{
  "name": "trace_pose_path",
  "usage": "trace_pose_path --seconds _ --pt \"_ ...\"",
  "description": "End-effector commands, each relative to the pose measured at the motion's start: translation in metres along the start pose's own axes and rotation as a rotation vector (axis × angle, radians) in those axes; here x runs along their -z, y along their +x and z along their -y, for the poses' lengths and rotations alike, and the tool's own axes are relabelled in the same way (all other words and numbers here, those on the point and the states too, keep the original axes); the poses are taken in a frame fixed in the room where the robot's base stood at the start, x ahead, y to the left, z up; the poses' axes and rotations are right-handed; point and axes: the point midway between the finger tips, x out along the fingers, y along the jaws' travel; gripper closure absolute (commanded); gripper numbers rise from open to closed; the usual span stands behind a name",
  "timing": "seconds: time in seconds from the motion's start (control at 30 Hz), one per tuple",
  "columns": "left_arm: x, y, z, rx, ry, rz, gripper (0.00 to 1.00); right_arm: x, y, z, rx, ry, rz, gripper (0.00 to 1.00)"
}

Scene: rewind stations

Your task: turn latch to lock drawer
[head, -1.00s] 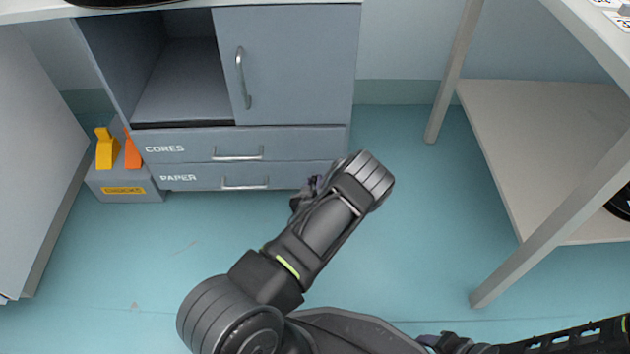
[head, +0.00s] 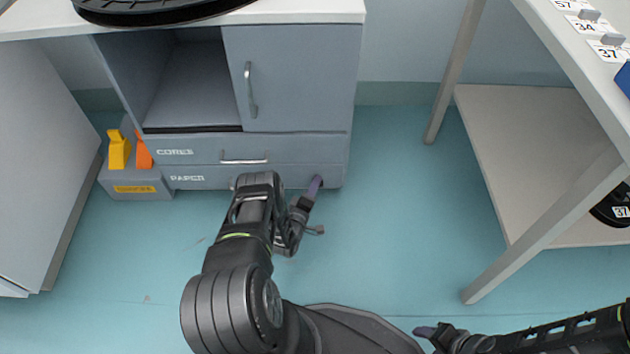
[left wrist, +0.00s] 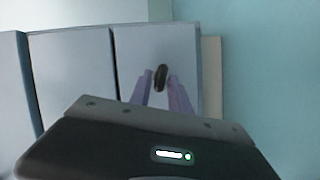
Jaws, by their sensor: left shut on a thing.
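The latch (left wrist: 161,77) is a small dark oval knob on a grey drawer front in the left wrist view. The purple fingers of my left gripper (left wrist: 161,91) stand on both sides of it, shut on it. In the head view my left gripper (head: 316,184) reaches the right end of the lower drawer (head: 213,183), marked PAPER, and the latch is hidden there. The upper drawer (head: 205,149), marked CORES, sits above it. Both drawers look closed. My right gripper (head: 425,331) is low at the right; its jaw opening cannot be made out.
Above the drawers are an open compartment (head: 190,85) and a shut door (head: 290,85). A grey bin (head: 150,191) with yellow and orange items stands left of the cabinet. A table (head: 575,48) with a lower shelf stands at right. The floor between is clear.

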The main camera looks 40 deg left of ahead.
Motion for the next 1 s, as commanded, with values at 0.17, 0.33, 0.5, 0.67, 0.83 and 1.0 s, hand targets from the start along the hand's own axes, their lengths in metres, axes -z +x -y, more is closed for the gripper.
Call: trace_pose_path --seconds 0.17,0.33,0.5,0.67,0.83,1.0 --pt "0.0009 0.0004 0.0029 -0.056 -0.129 -0.004 1.00 -0.0003 0.0032 -0.0012 0.000 0.000 0.000 0.43" --pt "-0.0006 0.0008 0.0035 -0.092 -0.215 -0.001 1.00 0.0001 0.0069 -0.0022 0.000 0.000 -0.001 0.43" --pt "-0.0013 0.0010 0.0030 -0.112 -0.263 0.001 1.00 0.0004 0.0086 -0.0027 0.000 0.001 -0.003 0.43" --pt "-0.0020 0.0011 0.0026 -0.118 -0.279 0.003 1.00 0.0006 0.0089 -0.0027 0.000 0.001 -0.003 0.43" --pt "-0.0026 0.0011 0.0023 -0.118 -0.280 0.004 1.00 0.0006 0.0089 -0.0027 0.000 0.001 -0.003 0.43" --pt "-0.0031 0.0010 0.0023 -0.118 -0.280 0.005 0.75 0.0006 0.0089 -0.0027 0.000 0.000 -0.003 0.43"
